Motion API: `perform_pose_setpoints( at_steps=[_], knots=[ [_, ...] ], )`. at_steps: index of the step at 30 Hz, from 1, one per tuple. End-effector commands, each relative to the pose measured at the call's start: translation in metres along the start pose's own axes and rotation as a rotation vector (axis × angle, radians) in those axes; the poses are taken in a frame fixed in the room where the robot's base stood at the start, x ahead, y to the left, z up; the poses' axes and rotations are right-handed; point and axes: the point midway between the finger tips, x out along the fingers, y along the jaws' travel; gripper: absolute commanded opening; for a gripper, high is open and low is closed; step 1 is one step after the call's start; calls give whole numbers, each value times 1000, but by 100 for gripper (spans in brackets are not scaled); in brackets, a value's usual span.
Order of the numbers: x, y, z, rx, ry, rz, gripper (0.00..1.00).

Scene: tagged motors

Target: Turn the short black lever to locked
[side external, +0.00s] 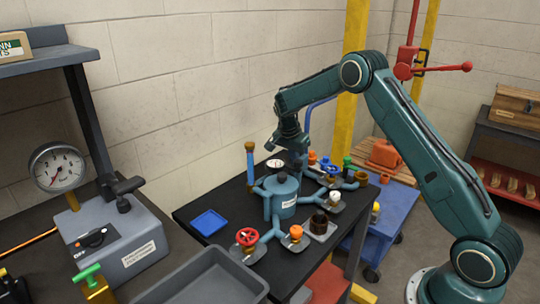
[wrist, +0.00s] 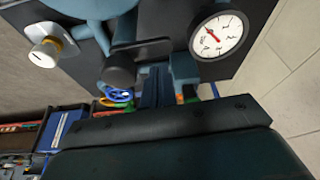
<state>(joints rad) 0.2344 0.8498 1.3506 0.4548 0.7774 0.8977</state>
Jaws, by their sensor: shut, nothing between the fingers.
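My gripper (side external: 293,160) points down over the back part of the blue manifold (side external: 283,198). In the wrist view my gripper (wrist: 166,78) is shut and empty. A short black lever (wrist: 118,71) with a rounded end shows just left of my fingertips there. I cannot tell whether my fingers touch it, nor read any lock mark. In the side view this spot is hidden behind my gripper and the manifold.
A round gauge (wrist: 218,36) stands close to the right of my fingers in the wrist view. A white-faced knob (wrist: 44,52) is at the left. A red handwheel (side external: 247,237), an orange knob (side external: 296,232) and a blue tray (side external: 209,222) are on the table's front part.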

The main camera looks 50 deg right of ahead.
Motion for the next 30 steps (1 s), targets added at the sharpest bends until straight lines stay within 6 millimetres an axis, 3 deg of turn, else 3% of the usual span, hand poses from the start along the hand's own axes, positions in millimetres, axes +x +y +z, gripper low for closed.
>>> perform_pose_setpoints(
  at_steps=[7,30],
  knots=[
    [-4,0,10,1,0,0,0],
    [-5,-1,11,-51,0,-20,0]
  ],
)
